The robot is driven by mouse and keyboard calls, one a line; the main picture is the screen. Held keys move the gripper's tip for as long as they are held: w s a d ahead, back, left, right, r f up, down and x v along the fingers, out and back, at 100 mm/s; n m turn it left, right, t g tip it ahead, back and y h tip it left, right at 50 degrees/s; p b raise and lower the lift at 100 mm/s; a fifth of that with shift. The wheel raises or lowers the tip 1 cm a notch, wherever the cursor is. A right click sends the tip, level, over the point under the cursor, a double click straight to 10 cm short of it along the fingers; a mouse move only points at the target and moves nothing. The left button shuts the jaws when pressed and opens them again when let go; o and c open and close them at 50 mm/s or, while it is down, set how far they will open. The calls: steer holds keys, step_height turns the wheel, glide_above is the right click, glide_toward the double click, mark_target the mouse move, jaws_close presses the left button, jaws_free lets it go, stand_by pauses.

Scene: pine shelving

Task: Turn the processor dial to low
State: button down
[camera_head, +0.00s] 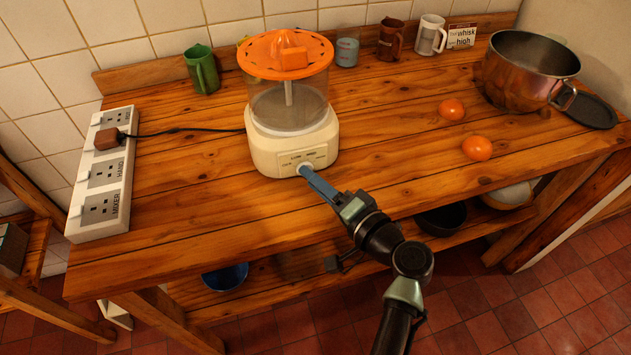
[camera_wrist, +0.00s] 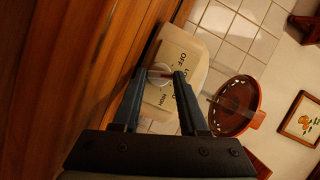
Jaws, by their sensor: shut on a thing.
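The processor (camera_head: 262,140) stands upright on the wooden worktop, with a cream base, a clear bowl and an orange lid (camera_head: 262,62). Its pale round dial (camera_wrist: 160,72) is on the base front, with the words OFF, LOW and HIGH printed around it in the wrist view. My gripper (camera_head: 302,168) reaches the dial from the front right. In the wrist view my gripper (camera_wrist: 161,75) has its two blue fingers on either side of the dial, shut on it. The fingers partly cover the dial, and I cannot tell which word it points at.
A white socket strip (camera_head: 117,207) at the left holds a brown plug (camera_head: 107,139) with a black cord running to the processor. A green mug (camera_head: 202,70) stands behind. The worktop's front left is clear.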

steer(key=shift+c, duration=2.2)
jaws_free()
